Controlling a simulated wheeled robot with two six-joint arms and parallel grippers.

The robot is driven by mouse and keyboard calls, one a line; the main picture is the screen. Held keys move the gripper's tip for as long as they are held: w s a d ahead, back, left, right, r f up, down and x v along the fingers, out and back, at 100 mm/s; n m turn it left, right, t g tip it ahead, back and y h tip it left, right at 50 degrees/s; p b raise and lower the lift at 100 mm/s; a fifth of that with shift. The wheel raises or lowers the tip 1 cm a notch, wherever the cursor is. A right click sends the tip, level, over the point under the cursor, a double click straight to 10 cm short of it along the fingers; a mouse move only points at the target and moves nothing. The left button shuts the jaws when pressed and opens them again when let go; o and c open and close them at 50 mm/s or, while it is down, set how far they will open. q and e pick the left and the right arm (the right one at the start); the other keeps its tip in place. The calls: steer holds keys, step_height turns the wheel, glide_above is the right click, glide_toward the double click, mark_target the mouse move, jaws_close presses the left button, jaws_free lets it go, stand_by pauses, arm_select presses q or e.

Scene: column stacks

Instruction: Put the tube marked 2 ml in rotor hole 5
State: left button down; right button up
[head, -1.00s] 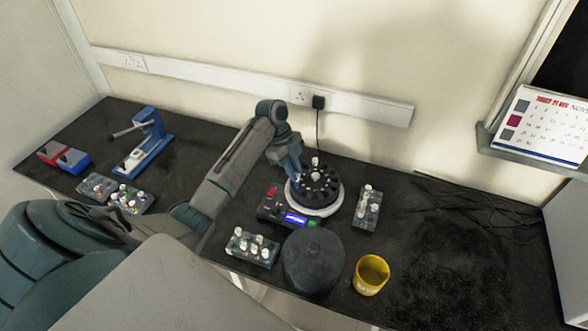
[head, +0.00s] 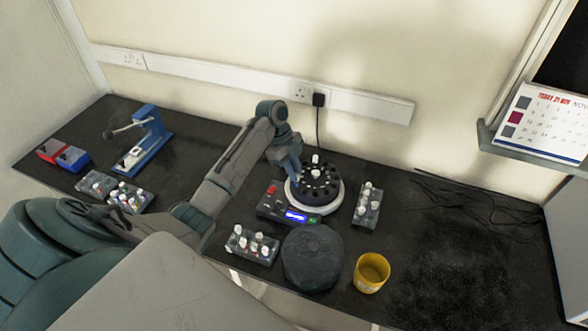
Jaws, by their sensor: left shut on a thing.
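The black rotor (head: 322,187) sits in the white-rimmed centrifuge (head: 318,209) at the middle of the bench. A white-capped tube (head: 316,160) stands up at its far side, and a white knob or cap (head: 315,174) shows near its centre. My left gripper (head: 296,180) reaches down at the rotor's left edge, shut on a tube that its fingers mostly hide. I cannot read the 2 ml mark or any hole number at this size. My right gripper is not in view.
Tube racks stand front left (head: 252,246), right (head: 367,205) and far left (head: 130,198) of the centrifuge. A round dark lid (head: 312,257) and a yellow cup (head: 371,272) are in front. Loose cables (head: 470,198) lie on the right, where the bench is mostly clear.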

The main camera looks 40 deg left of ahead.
arm_select(q)
steer(key=shift+f+b, duration=0.5)
steer(key=shift+f, duration=0.5)
steer(key=c, duration=1)
jaws_free()
steer(key=shift+o, duration=0.2)
step_height(320, 180, up, 6)
steer(key=p, duration=0.5)
